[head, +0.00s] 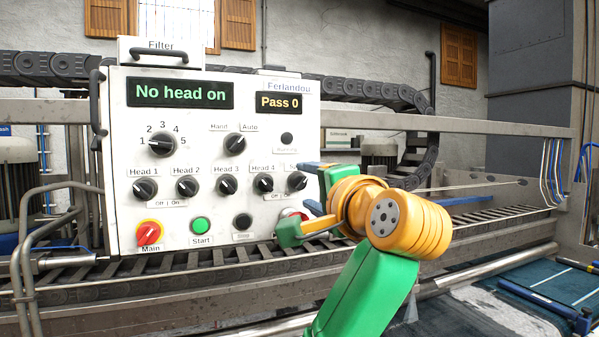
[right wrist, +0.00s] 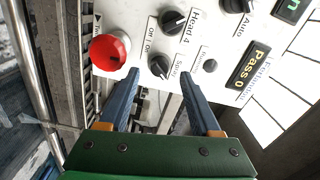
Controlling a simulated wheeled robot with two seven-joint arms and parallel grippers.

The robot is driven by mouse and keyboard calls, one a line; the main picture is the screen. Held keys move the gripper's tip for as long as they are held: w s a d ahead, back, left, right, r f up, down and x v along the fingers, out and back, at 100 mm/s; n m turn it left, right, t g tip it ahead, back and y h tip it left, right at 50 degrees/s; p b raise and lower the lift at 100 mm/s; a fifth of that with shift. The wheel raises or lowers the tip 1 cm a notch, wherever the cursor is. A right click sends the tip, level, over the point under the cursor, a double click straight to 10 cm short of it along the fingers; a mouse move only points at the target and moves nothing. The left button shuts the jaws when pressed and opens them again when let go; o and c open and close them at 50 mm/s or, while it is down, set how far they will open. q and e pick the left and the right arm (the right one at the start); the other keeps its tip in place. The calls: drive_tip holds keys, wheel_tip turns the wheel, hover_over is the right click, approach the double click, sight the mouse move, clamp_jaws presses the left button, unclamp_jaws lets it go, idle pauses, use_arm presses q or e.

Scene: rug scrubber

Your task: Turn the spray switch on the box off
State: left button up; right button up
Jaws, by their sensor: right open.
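The control box (head: 215,150) stands upright with several black rotary knobs on its white front. The spray switch (head: 297,181) is the rightmost knob of the lower row, partly close to my gripper; its label is mostly covered in the head view. In the right wrist view the spray knob (right wrist: 159,66) is black with a "Spray" label and an Off/On label beside it. My right gripper (head: 303,190) is open in front of the knob. In the right wrist view its blue fingertips (right wrist: 159,75) lie on either side of the knob; contact cannot be told. My left gripper is out of view.
The Head 4 knob (head: 263,182) is close beside the spray switch. A red button (right wrist: 110,50) sits just below it, partly hidden by my gripper in the head view. The displays read "No head on" (head: 180,93) and "Pass 0" (head: 279,103). A metal rail runs behind.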

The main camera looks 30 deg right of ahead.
sight(303, 185)
drive_tip(key=shift+w+r+p, duration=0.25)
drive_tip(key=shift+r+p, duration=0.1)
drive_tip(key=shift+r, duration=0.1)
drive_tip(key=shift+w+d, duration=0.2)
drive_tip(key=shift+w, duration=0.1)
drive_tip(key=shift+w+d+f, duration=0.15)
drive_tip(key=shift+w+f, duration=0.15)
drive_tip(key=shift+w, duration=0.3)
drive_tip(key=shift+w+d+f, duration=0.15)
drive_tip(key=shift+w+f, duration=0.15)
drive_tip(key=shift+w, duration=0.25)
drive_tip(key=shift+s+a+r, duration=0.15)
drive_tip(key=shift+s, duration=0.15)
clamp_jaws()
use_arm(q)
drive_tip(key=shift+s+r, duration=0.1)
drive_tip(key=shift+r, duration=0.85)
